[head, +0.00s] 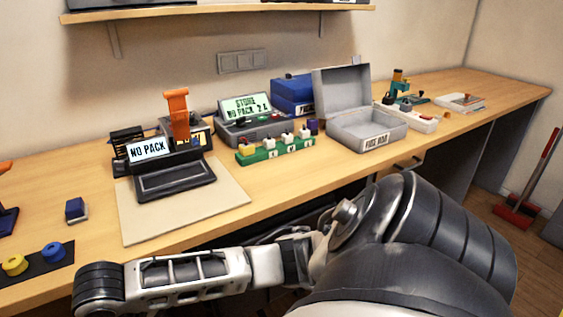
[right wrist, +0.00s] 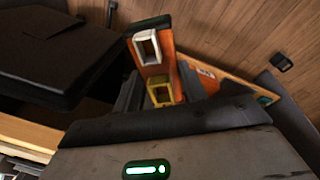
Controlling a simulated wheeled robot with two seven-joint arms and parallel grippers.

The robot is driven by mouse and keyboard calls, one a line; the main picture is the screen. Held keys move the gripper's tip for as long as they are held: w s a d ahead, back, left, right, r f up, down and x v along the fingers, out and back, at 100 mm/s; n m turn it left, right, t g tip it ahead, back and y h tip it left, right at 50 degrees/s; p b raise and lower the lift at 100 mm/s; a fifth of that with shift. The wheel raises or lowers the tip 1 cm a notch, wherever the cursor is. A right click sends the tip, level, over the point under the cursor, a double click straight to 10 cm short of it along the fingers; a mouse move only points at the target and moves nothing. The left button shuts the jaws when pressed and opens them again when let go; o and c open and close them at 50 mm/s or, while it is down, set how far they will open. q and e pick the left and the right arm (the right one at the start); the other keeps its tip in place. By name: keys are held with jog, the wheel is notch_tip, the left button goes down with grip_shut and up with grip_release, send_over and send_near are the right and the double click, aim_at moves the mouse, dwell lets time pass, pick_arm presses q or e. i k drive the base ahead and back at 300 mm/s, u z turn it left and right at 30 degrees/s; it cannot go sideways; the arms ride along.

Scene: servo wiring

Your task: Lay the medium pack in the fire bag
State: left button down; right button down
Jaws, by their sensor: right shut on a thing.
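The fire bag (head: 366,132) is a grey, lined case with its lid open, on the bench right of centre in the head view. Its front label reads "FIRE BAG" and its visible inside looks empty. In the right wrist view my right gripper (right wrist: 158,92) is shut on an orange pack (right wrist: 187,78) with a white plug and a yellow plug. No size mark is readable, so I cannot tell from its look that it is the medium one. The right gripper and pack do not show in the head view. My left gripper is in neither view.
A green tray (head: 281,148) with several small connectors stands left of the bag. Behind are a charger (head: 253,120) reading "STORE NO PACK 2 A" and a blue case (head: 294,94). A black stand (head: 176,180) with a "NO PACK" display sits on a pale mat (head: 135,222).

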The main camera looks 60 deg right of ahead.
aim_at(365, 135)
jog(key=u, duration=1.7)
jog(key=k, duration=2.2)
jog(key=z, duration=0.8)
